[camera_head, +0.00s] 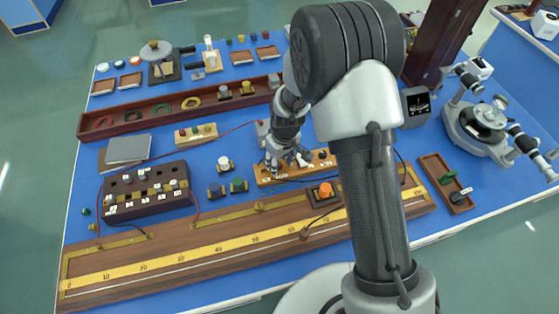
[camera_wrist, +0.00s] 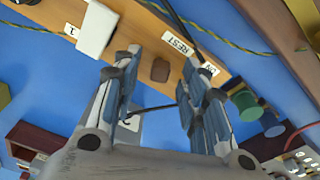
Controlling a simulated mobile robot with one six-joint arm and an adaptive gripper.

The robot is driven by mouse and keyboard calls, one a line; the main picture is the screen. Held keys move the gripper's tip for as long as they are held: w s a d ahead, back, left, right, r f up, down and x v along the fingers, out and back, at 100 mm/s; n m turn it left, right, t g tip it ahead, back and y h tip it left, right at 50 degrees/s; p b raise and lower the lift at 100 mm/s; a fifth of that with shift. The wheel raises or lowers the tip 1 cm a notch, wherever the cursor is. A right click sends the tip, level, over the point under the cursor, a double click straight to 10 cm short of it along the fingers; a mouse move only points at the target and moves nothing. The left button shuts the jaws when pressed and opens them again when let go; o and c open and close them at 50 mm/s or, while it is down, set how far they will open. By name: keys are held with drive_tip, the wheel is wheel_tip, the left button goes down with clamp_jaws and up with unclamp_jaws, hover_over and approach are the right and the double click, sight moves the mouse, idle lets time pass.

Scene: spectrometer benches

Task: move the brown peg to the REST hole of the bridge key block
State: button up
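The bridge key block is a light wooden bar. It shows in the head view (camera_head: 266,181) at the middle of the bench, and in the wrist view (camera_wrist: 148,27) across the top. The brown peg (camera_wrist: 160,70) is a small dark brown stub at the block's edge, close to the REST label (camera_wrist: 177,42). Which hole it sits in cannot be told. My gripper (camera_wrist: 158,78) is open, its two fingers on either side of the peg with gaps between. In the head view my gripper (camera_head: 287,161) is over the block, and I cannot make out the peg there.
A white key piece (camera_wrist: 97,28) and a dark cable lie close to the fingers. Green and blue spools (camera_wrist: 247,105) stand nearby. A long wooden scale bench (camera_head: 190,258) runs in front and a dark plug box (camera_head: 147,190) stands left. Blue bench top shows between them.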

wheel_tip(320, 180, up, 12)
drive_tip(key=s, duration=0.1)
drive_tip(key=shift+d, duration=0.45)
drive_tip(key=shift+s, duration=0.1)
